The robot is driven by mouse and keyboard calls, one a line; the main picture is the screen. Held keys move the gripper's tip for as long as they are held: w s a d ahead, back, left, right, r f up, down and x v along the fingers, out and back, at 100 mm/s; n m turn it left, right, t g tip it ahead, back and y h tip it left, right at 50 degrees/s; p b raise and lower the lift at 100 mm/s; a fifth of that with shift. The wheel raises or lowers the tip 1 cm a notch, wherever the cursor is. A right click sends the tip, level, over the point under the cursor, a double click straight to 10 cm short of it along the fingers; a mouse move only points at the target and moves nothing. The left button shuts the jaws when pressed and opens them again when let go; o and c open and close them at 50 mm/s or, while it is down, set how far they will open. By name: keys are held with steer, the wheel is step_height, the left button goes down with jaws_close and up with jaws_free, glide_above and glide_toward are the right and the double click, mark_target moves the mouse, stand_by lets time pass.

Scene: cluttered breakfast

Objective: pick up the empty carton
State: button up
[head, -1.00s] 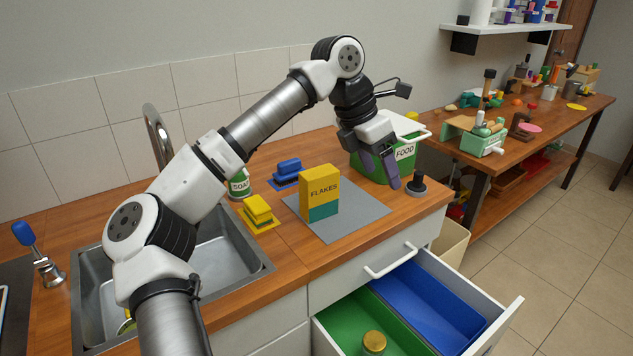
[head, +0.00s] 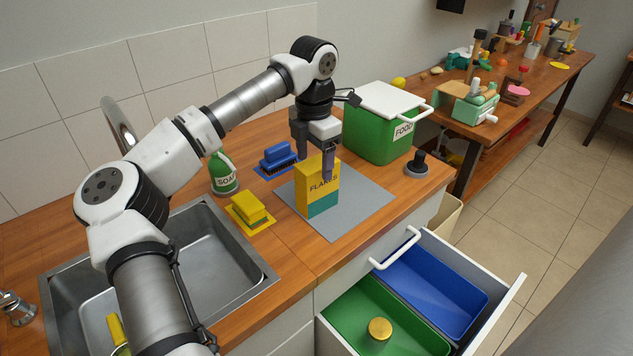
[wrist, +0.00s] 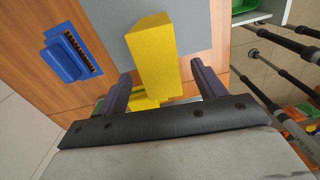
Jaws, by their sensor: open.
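The carton (head: 317,192) is a yellow box with a teal lower band and the word FLAKES. It stands upright on a grey mat (head: 362,198); whether it is empty does not show. My gripper (head: 315,165) points down at the carton's top with its fingers apart. One finger overlaps the front of the carton in the head view, and the other is behind its top edge. In the wrist view, the yellow carton (wrist: 153,50) shows between the two fingers of my gripper (wrist: 160,70). I cannot tell whether either finger touches it.
A green FOOD bin (head: 376,140) with a white lid stands behind, to the right. A blue brush (head: 278,157), yellow sponge (head: 249,210) and SOAP bottle (head: 223,178) are to the left, near the sink (head: 215,235). An open drawer (head: 497,310) juts out below.

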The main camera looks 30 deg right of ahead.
mark_target(317, 180)
steer(key=shift+d+f+p, duration=0.2)
steer(key=shift+f+p, duration=0.4)
steer(key=shift+f, duration=1.1)
steer(key=shift+d+f+p, duration=0.2)
steer(key=shift+f+p, duration=0.4)
steer(key=shift+f, duration=1.05)
steer(key=c, duration=1.1)
steer(key=shift+o, duration=0.2)
steer(key=shift+r, duration=0.1)
step_height(317, 180, up, 20)
steer(key=b, duration=0.3)
